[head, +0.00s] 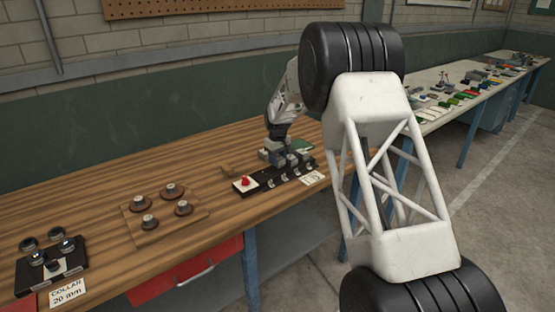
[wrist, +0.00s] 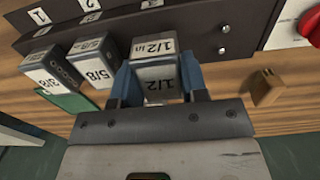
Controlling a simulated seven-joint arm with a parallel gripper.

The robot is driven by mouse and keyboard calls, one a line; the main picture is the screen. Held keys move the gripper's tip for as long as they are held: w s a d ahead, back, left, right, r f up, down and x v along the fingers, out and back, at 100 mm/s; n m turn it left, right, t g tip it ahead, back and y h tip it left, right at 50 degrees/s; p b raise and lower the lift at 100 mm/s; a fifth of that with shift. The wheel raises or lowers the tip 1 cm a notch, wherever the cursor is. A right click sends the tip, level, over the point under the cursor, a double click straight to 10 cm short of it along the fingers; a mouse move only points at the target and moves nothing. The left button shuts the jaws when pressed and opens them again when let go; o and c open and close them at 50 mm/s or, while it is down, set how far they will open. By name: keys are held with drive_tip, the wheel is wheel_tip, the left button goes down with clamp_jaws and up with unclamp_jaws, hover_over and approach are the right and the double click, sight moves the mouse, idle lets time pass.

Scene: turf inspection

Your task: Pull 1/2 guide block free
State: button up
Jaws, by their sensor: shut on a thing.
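The 1/2 guide block (wrist: 155,82) is a grey metal block with white labels reading 1/2, in the middle of the wrist view. My gripper (wrist: 157,72) is shut on it, one blue finger on each side. The block's far end meets or overlaps the edge of the dark rack (wrist: 205,32); I cannot tell whether it still touches it. In the head view my gripper (head: 274,150) is over the rack (head: 268,184) on the wooden bench, and the held block is hard to make out there.
Left of the held block are a 5/8 block (wrist: 88,64) and another labelled block (wrist: 47,72), close by. A red knob (wrist: 309,22) is on the rack's right end. A small wooden piece (wrist: 265,87) lies right of my gripper. A wooden board with several knobs (head: 166,222) stands left.

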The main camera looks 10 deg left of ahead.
drive_tip(key=shift+r, duration=0.1)
drive_tip(key=shift+r, duration=2.4)
